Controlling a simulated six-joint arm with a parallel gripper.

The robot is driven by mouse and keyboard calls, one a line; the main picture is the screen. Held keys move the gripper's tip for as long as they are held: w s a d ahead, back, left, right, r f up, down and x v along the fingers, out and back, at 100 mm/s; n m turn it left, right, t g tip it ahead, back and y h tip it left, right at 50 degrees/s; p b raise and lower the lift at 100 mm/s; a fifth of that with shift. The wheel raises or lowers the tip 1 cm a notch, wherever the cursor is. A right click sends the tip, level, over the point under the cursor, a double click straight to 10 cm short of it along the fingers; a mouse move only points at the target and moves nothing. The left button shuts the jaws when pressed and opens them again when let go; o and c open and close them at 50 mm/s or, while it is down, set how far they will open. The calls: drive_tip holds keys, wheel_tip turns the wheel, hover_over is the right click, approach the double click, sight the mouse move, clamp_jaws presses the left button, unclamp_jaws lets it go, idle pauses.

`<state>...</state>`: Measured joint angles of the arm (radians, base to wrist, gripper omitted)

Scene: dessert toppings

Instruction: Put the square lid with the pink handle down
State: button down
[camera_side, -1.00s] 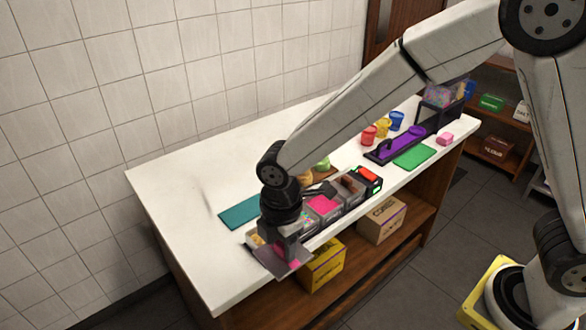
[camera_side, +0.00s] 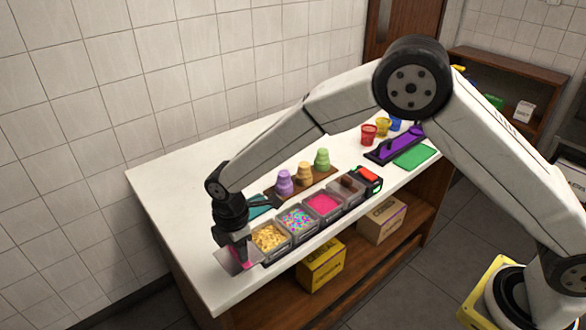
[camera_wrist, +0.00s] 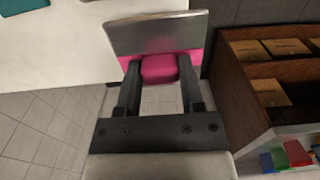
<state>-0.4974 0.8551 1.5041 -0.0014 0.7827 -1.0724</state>
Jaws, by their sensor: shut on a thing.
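My gripper (camera_side: 240,250) is shut on the pink handle of the square lid. The grey lid (camera_side: 229,263) is at the left front part of the white counter, left of the topping bins; I cannot tell whether it touches the counter. In the wrist view the lid (camera_wrist: 155,33) is a grey plate, with its pink handle (camera_wrist: 159,68) between the two fingers (camera_wrist: 159,98). The nearest bin (camera_side: 269,239), with yellowish pieces, stands uncovered just right of my gripper.
More bins stand in a row to the right, with colourful sprinkles (camera_side: 298,219) and a pink topping (camera_side: 322,204). Purple, tan and green stacks (camera_side: 304,173) stand behind on a brown board. A teal mat (camera_side: 258,206) is partly hidden by my gripper. The counter's left end (camera_side: 175,215) is clear.

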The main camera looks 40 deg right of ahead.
sight(231, 251)
drive_tip(key=shift+w+a+f, duration=0.3)
drive_tip(key=shift+w+f, duration=0.4)
drive_tip(key=shift+f, duration=0.15)
drive_tip(key=shift+w+a+f, duration=0.1)
drive_tip(key=shift+w+f, duration=0.1)
drive_tip(key=shift+f, duration=1.65)
drive_tip(key=shift+f, duration=0.15)
drive_tip(key=shift+c, duration=1.1)
unclamp_jaws()
wheel_tip(231, 251, up, 12)
drive_tip(key=shift+r, duration=0.2)
